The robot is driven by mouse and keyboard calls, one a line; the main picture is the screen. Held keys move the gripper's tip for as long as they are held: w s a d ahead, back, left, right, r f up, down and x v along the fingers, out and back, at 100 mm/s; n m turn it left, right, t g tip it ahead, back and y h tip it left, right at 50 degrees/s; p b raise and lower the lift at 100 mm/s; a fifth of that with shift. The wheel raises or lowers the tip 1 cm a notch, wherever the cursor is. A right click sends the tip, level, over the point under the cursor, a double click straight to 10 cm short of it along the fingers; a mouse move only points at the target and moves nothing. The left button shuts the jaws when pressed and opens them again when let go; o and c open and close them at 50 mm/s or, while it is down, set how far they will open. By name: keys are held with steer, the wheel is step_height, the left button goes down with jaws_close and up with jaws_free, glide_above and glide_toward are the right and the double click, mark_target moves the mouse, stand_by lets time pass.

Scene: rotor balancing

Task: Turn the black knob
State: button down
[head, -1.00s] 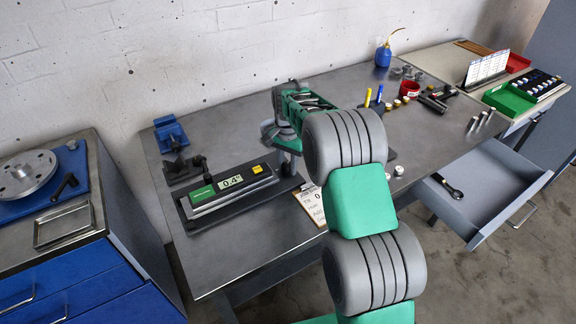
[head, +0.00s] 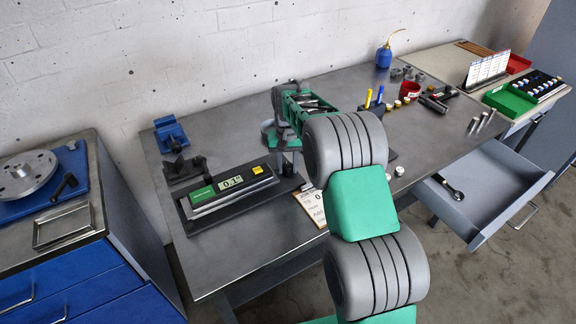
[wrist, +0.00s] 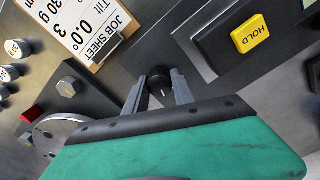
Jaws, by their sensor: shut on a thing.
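The black knob (wrist: 160,80) is small and round, with a pale mark on its top. In the wrist view it sits between the two fingers of my gripper (wrist: 160,88), which is shut on it. In the head view my arm hides the knob and the fingertips. The digital level (head: 228,190) lies on the bench left of my arm, and its screen (head: 231,183) reads about 0.1°. Its yellow HOLD button (wrist: 250,33) shows in the wrist view. The job sheet (wrist: 90,28) reads tilt 0.0° and 30 g.
In the wrist view, a metal disc (wrist: 58,134), a red block (wrist: 32,113) and several silver-topped weights lie left of my gripper. The drawer (head: 490,187) on the right is open with a wrench (head: 453,190) inside. The front left of the bench (head: 235,245) is clear.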

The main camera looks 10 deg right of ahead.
mark_target(287, 165)
steer(key=shift+w+r, duration=0.1)
steer(key=shift+r, duration=0.05)
steer(key=c, duration=1.1)
jaws_free()
steer(key=shift+o, duration=0.2)
step_height(287, 165, up, 8)
steer(key=shift+f+b, duration=0.15)
steer(key=shift+b, duration=0.25)
steer(key=s+r+n+t, duration=0.1)
steer(key=s+r, duration=0.2)
steer(key=s, duration=0.5)
steer(key=s+r+t, duration=0.1)
steer(key=s+r, duration=0.3)
steer(key=s, duration=0.4)
steer(key=s+f, duration=0.2)
steer(key=s, duration=0.4)
steer(key=s+f+n+t, duration=0.1)
steer(key=s+f, duration=0.1)
steer(key=s, duration=0.5)
steer(key=shift+f, duration=0.25)
